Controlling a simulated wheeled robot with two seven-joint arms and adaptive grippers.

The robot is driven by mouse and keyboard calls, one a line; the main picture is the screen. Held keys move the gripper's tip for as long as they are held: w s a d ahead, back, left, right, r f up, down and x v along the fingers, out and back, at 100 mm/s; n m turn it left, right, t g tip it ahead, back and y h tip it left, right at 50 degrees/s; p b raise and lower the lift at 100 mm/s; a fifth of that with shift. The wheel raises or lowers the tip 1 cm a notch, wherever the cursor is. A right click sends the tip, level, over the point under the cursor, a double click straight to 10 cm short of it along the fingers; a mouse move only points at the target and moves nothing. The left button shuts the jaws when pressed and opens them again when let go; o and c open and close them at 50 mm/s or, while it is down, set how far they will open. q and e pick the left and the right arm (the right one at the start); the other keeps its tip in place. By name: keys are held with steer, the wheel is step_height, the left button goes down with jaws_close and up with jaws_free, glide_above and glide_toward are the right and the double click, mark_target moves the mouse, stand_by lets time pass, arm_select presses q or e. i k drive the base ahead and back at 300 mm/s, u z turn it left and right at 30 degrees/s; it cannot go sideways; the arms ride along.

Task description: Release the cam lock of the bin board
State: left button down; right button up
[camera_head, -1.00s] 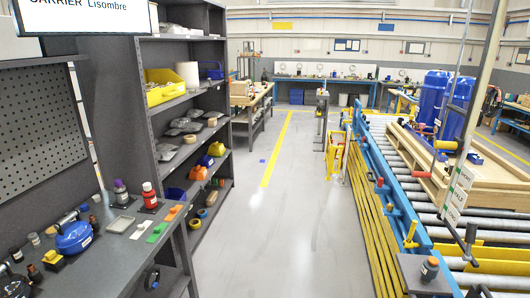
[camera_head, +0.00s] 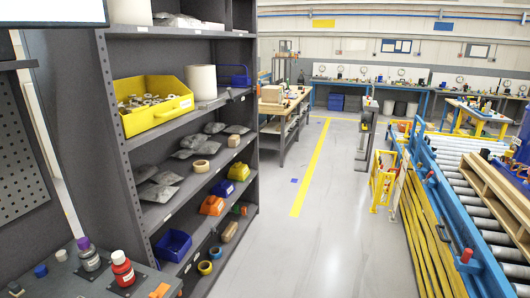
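I cannot make out a bin board or its cam lock for certain in the head view. Bins stand on the grey shelf rack (camera_head: 130,120) at the left. A yellow bin (camera_head: 158,117) full of small parts is on an upper shelf. A blue bin (camera_head: 173,244) sits low at the front, and orange (camera_head: 213,206) and yellow (camera_head: 239,172) bins sit farther back. A dark perforated panel (camera_head: 20,150) shows at the left edge, cut off by the frame. Neither of my grippers is in view.
A workbench corner with a red-bodied bottle (camera_head: 122,270) and a purple-capped bottle (camera_head: 89,258) is at the lower left. The grey floor aisle (camera_head: 320,235) ahead is clear. A blue-framed roller conveyor (camera_head: 455,215) and yellow barrier (camera_head: 382,180) bound it on the right.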

mark_target(230, 88)
steer(key=u, duration=0.1)
steer(key=i, duration=1.85)
steer(key=u, duration=0.05)
